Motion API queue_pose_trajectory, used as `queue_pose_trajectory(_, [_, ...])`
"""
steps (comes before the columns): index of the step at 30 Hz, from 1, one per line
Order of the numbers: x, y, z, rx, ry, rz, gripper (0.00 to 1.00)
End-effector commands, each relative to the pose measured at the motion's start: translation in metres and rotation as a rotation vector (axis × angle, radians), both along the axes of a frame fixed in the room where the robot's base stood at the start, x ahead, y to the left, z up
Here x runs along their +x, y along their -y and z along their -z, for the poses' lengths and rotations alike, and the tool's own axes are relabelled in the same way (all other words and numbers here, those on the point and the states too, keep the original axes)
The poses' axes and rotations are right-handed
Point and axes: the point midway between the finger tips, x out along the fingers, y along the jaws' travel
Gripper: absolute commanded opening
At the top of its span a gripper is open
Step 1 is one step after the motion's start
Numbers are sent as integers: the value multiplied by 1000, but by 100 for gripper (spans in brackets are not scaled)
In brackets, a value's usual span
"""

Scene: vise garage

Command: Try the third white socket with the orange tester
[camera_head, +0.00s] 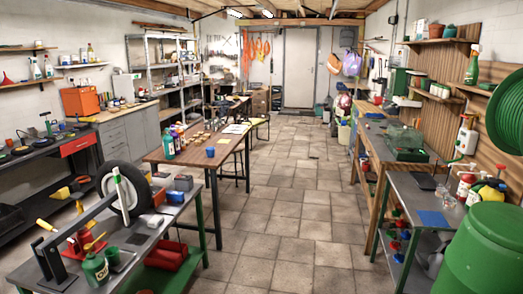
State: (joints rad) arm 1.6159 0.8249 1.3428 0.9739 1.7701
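I cannot make out any white socket or the orange tester in the head view. If they are here, they are too small or hidden among the clutter. My gripper does not show in this view.
A tiled aisle (290,200) runs clear to a pale door (299,68). A cluttered grey bench (132,258) stands front left, a wooden table (189,152) behind it. A grey-topped table (408,187) and a green barrel (484,258) stand at right. An orange box (80,101) sits far left.

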Motion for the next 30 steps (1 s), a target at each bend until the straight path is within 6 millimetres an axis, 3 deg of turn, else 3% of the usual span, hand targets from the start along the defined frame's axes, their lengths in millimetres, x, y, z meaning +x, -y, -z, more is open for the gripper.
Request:
queue_pose_trajectory(4, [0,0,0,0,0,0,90])
queue_pose_trajectory(24, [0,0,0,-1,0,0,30])
queue_pose_trajectory(25, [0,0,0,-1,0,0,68])
queue_pose_trajectory(30, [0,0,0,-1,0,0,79])
